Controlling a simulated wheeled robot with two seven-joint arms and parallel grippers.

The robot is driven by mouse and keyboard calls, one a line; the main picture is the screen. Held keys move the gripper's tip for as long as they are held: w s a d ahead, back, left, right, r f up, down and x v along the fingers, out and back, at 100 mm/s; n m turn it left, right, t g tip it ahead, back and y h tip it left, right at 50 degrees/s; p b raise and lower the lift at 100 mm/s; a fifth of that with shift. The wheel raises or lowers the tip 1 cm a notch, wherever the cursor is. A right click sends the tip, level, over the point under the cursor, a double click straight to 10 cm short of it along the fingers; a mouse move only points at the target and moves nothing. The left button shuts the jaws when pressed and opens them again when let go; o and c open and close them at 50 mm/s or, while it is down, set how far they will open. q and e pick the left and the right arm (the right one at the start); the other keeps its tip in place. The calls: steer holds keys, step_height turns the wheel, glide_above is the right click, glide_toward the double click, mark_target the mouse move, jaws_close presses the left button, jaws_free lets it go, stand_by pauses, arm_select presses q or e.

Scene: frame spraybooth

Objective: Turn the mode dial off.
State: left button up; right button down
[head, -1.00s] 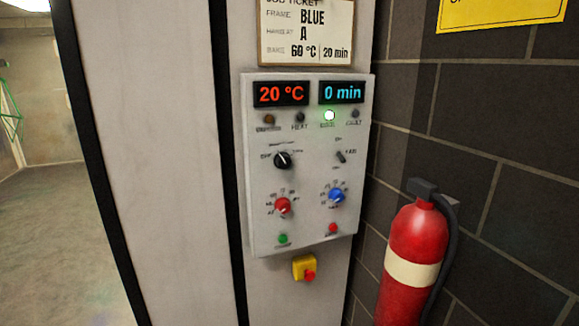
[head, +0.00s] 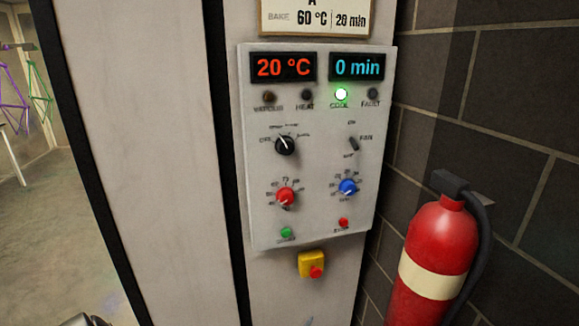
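The mode dial (head: 284,145) is a black round knob with a white pointer line, on the upper left of the light grey control panel (head: 315,222). Its pointer appears to lean up and to the left, between the left label, which seems to read OFF, and the labels above. The small print around it is blurred. Nothing touches the dial. A small grey piece (head: 84,320), perhaps part of my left arm, shows at the bottom left edge. Neither gripper can be made out in the head view.
The panel has a red knob (head: 285,197), a blue knob (head: 348,187), a toggle switch (head: 353,144) and a lit green COOL lamp (head: 341,94). A yellow emergency stop box (head: 311,264) sits below. A fire extinguisher (head: 437,255) stands at right. Space before the panel looks clear.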

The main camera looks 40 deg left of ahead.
mark_target(287, 152)
arm_select(q)
steer(key=w+a+r+n+t+y+b, duration=0.1)
steer(key=w+a+r+n+t+y, duration=0.15)
steer(key=r, duration=0.75)
steer(key=w+a+r+n+t+y, duration=0.1)
steer(key=w+r+y, duration=0.15)
steer(key=r, duration=0.85)
steer(key=w+a+r+n+t+y+b, duration=0.1)
steer(key=r+t+y, duration=0.15)
steer(key=r, duration=0.75)
steer(key=s+a+r+n+g+y, duration=0.2)
steer(key=s+r+n+g+y, duration=0.25)
steer(key=r, duration=0.45)
steer(key=s+a+r+n+g+y, duration=0.1)
steer(key=s+a+r+n+y, duration=0.15)
steer(key=r+n+y, duration=0.4)
steer(key=shift+m, duration=0.95)
steer(key=p+x, duration=0.1)
steer(key=x, duration=0.2)
steer(key=p+x, duration=0.1)
steer(key=x, duration=0.2)
steer(key=d+r+p+x, duration=0.1)
steer(key=x, duration=0.3)
steer(key=shift+s, duration=0.3)
steer(key=shift+w+a+r+p, duration=0.2)
steer(key=shift+a+r+p, duration=0.1)
steer(key=shift+r, duration=0.05)
arm_select(e)
steer(key=shift+s+r, duration=0.1)
steer(key=shift+r, duration=0.35)
